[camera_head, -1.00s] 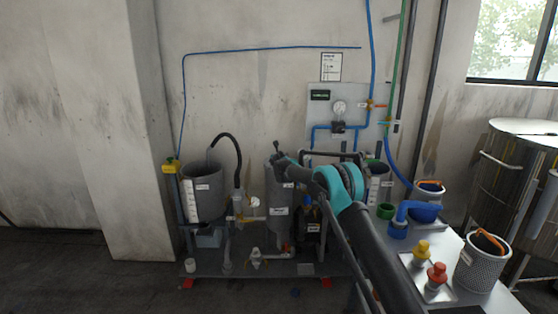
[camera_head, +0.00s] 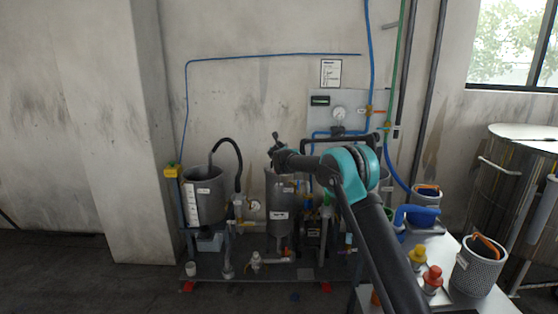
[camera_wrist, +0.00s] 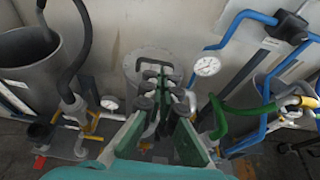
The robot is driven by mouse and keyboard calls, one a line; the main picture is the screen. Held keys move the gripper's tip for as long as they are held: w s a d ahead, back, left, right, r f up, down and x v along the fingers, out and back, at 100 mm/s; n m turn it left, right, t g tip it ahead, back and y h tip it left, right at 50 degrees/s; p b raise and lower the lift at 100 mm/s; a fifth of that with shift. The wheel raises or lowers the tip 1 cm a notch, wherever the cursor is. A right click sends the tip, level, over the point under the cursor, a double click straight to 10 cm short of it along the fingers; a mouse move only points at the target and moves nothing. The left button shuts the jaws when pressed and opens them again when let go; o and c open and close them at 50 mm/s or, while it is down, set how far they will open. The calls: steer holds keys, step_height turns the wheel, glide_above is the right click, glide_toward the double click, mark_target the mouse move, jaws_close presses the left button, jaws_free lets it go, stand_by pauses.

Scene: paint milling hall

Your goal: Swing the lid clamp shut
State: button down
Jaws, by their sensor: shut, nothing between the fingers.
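The grey cylindrical vessel (camera_head: 283,208) stands in the middle of the rig, with a white label on its front. My gripper (camera_head: 276,145) is above its top, at the far end of my arm. In the wrist view the vessel's round grey lid (camera_wrist: 134,62) shows behind and around my gripper (camera_wrist: 160,74). The green fingers with dark pads are shut with nothing between them. They cover much of the lid. I cannot make out the lid clamp or its position, nor whether my fingertips touch anything.
An open grey tank (camera_head: 204,197) with a black hose (camera_head: 232,150) stands left. A pressure gauge (camera_wrist: 207,66) and blue pipes are right of the gripper. A white table (camera_head: 450,250) at right holds a perforated basket (camera_head: 474,270) and red and yellow knobs. Bare floor lies at left.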

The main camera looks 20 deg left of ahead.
steer(key=s+d+f+m+t+y, duration=0.1)
steer(key=s+d+f+m+t, duration=0.1)
steer(key=s+f+m, duration=0.6)
steer(key=s+d+f+m+t, duration=0.2)
steer(key=s+f+m+t, duration=0.15)
steer(key=f+m, duration=0.5)
steer(key=w+a+r, duration=0.1)
steer(key=w+a, duration=0.1)
steer(key=w, duration=0.4)
steer(key=w+a+r+m, duration=0.1)
steer(key=w+a+r, duration=0.1)
steer(key=w, duration=0.5)
steer(key=shift+a+g, duration=0.15)
steer(key=shift+g, duration=0.2)
steer(key=shift+r+m, duration=0.1)
steer(key=shift+m, duration=0.15)
steer(key=shift+g, duration=0.5)
steer(key=shift+w+a+r, duration=0.2)
steer(key=shift+w+r, duration=0.2)
steer(key=shift+w, duration=0.25)
steer(key=shift+w+a+r, duration=0.15)
steer(key=shift+w+r, duration=0.3)
steer(key=shift+w, duration=0.25)
steer(key=shift+w+a+r, duration=0.2)
steer(key=shift+w+r, duration=0.2)
steer(key=shift+w, duration=0.25)
steer(key=shift+s, duration=0.1)
